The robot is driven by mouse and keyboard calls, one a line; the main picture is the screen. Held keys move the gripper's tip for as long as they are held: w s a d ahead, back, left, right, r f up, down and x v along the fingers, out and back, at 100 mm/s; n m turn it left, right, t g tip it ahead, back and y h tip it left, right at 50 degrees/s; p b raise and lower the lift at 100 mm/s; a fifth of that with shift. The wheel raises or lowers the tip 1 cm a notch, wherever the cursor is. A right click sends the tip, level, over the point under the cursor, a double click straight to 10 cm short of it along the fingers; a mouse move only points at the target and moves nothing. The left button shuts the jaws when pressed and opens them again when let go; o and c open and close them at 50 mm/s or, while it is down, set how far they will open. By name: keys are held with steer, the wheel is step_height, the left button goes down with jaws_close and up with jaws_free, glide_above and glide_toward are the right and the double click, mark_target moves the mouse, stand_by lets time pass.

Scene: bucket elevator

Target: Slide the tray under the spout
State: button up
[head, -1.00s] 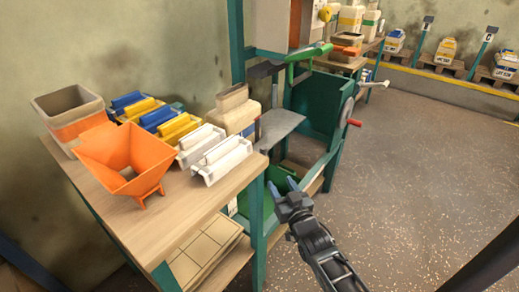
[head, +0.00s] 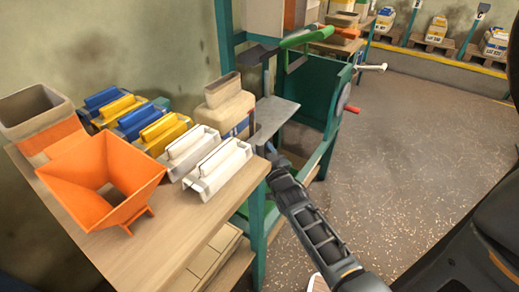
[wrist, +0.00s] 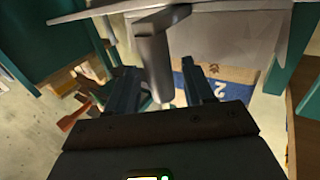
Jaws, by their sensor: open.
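A flat grey metal plate (head: 272,118), which looks like the tray, sits at the front of the green machine in the head view. A green chute-like part (head: 308,38) and a dark grey piece are above and behind it; I cannot tell which is the spout. My gripper (head: 271,150) is at the plate's near edge, its fingertips partly hidden. In the wrist view the plate (wrist: 225,22) spans the top, and a grey handle (wrist: 153,68) hangs from it. My gripper (wrist: 160,92) is open, with the handle between its fingers, not clamped.
A wooden table (head: 185,245) at left holds an orange hopper (head: 100,180), a beige bin, and several blue, yellow and white blocks. A beige container (head: 224,103) stands beside the plate. The floor at right is clear.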

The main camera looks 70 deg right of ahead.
steer(key=shift+w+d, duration=0.4)
steer(key=shift+d, duration=0.05)
jaws_close()
stand_by(0.3)
